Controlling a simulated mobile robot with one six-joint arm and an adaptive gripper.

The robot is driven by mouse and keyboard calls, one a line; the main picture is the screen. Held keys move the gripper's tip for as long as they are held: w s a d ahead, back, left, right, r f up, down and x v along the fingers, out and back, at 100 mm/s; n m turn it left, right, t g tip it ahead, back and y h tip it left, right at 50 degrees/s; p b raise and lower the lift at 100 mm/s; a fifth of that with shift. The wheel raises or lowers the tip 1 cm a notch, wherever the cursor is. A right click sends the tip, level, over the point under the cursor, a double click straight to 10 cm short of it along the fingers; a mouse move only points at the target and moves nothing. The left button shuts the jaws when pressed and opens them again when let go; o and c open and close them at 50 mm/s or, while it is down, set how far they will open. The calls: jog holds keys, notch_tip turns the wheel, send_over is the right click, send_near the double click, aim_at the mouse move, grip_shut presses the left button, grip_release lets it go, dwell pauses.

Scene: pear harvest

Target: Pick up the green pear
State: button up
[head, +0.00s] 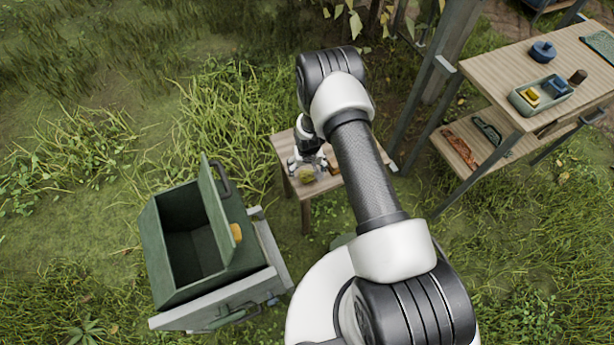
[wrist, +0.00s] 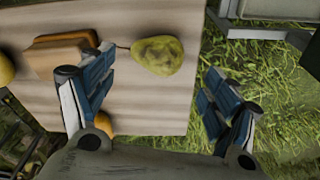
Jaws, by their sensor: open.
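A green pear (wrist: 158,55) with brownish patches lies on its side on a small wooden table (wrist: 150,110), close to the table's edge in the wrist view. Its stem points left. In the head view the pear (head: 307,174) sits at the table's near left part, just below my gripper. My gripper (wrist: 160,85) is open, with its blue-padded fingers spread on either side of the pear in the picture. Nothing is between the fingertips that I can see being touched. Whether the fingers are level with the pear is hard to tell.
A brown wooden block (wrist: 62,52) lies left of the pear, touching or near the left finger. An orange fruit (wrist: 104,123) and a yellow fruit (wrist: 5,69) are also on the table. A green open bin (head: 190,240) stands left; a workbench (head: 500,80) stands right.

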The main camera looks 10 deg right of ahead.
aim_at(308, 173)
jog(key=f, duration=0.1)
jog(key=f+b, duration=0.1)
jog(key=f, duration=0.2)
jog(key=shift+w+d+f+b, duration=0.15)
jog(key=shift+d+f+b, duration=0.15)
jog(key=shift+f+b, duration=0.1)
jog(key=shift+r, duration=0.1)
jog(key=shift+c, duration=0.4)
jog(key=c, duration=1.1)
